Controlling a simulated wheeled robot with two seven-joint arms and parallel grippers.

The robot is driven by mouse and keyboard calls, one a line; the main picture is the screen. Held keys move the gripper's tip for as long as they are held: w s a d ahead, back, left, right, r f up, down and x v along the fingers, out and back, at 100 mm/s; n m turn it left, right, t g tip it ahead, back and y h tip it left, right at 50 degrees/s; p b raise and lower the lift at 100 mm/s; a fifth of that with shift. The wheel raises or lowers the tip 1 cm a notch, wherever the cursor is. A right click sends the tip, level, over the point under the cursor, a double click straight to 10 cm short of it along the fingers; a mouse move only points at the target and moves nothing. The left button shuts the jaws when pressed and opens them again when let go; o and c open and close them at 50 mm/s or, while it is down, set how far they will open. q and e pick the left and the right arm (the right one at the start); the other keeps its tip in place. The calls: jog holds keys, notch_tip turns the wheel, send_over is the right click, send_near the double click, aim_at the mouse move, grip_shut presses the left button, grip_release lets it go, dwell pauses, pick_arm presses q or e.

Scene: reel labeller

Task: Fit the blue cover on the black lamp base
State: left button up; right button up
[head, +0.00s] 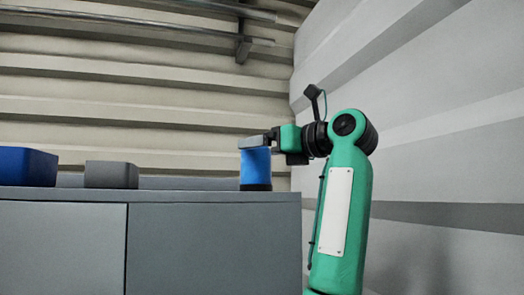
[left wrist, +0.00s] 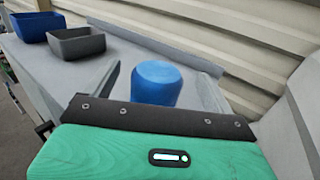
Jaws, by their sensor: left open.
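The blue cover (head: 256,168) is an upright cylinder near the right end of the grey counter in the head view. It stands directly on the black lamp base (head: 256,187), of which only a low dark band shows. How tightly they fit cannot be told. My left gripper (head: 256,143) is at the top of the cover, open. In the left wrist view the blue cover (left wrist: 156,83) shows between the two spread grey fingers, with space visible on either side. The base is hidden there. My right gripper is not in view.
A blue bin (head: 27,166) and a grey bin (head: 111,175) stand on the counter (head: 215,240) to the left. Both look empty in the left wrist view. The counter top between the grey bin and the cover is clear. A ribbed wall rises behind.

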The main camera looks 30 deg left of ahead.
pick_arm(q)
jog(key=s+d+b, duration=0.1)
jog(key=d+b, duration=0.2)
jog(key=d, duration=0.9)
jog(key=shift+s+d+b, duration=0.3)
jog(key=shift+d, duration=0.05)
